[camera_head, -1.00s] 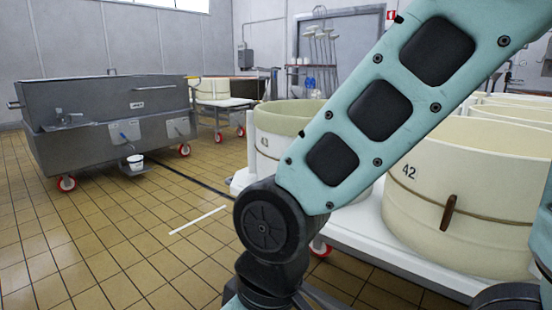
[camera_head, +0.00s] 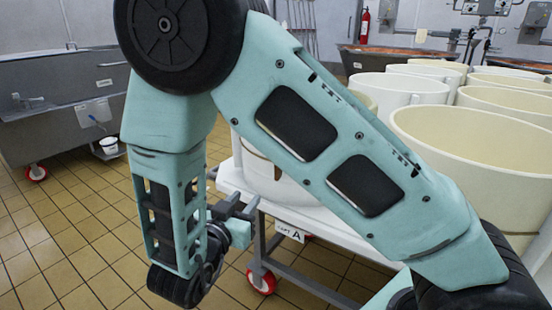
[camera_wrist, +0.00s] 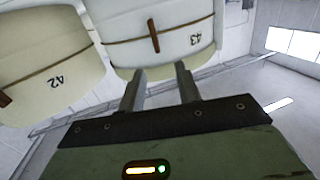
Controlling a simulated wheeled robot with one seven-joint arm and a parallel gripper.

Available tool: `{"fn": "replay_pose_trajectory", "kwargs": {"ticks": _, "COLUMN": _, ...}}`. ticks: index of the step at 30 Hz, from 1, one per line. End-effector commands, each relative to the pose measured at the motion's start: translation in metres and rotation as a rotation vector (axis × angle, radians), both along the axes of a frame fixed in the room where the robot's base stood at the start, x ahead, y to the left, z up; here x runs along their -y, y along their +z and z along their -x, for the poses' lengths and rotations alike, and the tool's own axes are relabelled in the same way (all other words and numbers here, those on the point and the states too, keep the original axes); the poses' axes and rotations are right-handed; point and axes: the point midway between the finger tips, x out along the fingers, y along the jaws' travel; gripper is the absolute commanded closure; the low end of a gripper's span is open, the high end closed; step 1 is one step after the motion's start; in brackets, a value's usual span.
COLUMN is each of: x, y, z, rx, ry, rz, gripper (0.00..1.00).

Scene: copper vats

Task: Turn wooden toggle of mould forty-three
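Mould forty-three (camera_wrist: 178,22), a pale round mould with the number 43 and a thin band, is at the top of the wrist view. Its brown wooden toggle (camera_wrist: 153,36) lies across the band. My gripper (camera_wrist: 158,78) is open and empty, its two fingers pointing at this mould; the toggle is ahead of the gap, apparently not touched. In the head view, my gripper (camera_head: 238,206) is low, beside the cart. My arm hides most of the leftmost mould (camera_head: 258,178) there, and its number cannot be read.
Mould forty-two (camera_wrist: 50,60) stands next to it with its own brown toggle (camera_wrist: 5,99). More pale moulds (camera_head: 480,135) crowd the white cart (camera_head: 340,237), which has red wheels (camera_head: 262,281). A grey metal vat (camera_head: 60,120) is at left. Tiled floor (camera_head: 75,235) between is free.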

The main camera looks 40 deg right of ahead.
Motion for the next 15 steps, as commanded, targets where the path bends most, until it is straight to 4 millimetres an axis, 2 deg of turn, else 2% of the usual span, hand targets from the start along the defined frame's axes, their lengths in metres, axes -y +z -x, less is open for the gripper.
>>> {"fn": "replay_pose_trajectory", "kwargs": {"ticks": 5, "x": 0.011, "y": 0.005, "z": 0.002, "rx": 0.016, "ry": -0.038, "rz": 0.048, "gripper": 0.66}}
{"fn": "replay_pose_trajectory", "kwargs": {"ticks": 8, "x": 0.022, "y": 0.004, "z": -0.005, "rx": 0.016, "ry": -0.039, "rz": 0.047, "gripper": 0.66}}
{"fn": "replay_pose_trajectory", "kwargs": {"ticks": 15, "x": 0.064, "y": 0.004, "z": -0.031, "rx": 0.016, "ry": -0.039, "rz": 0.044, "gripper": 0.66}}
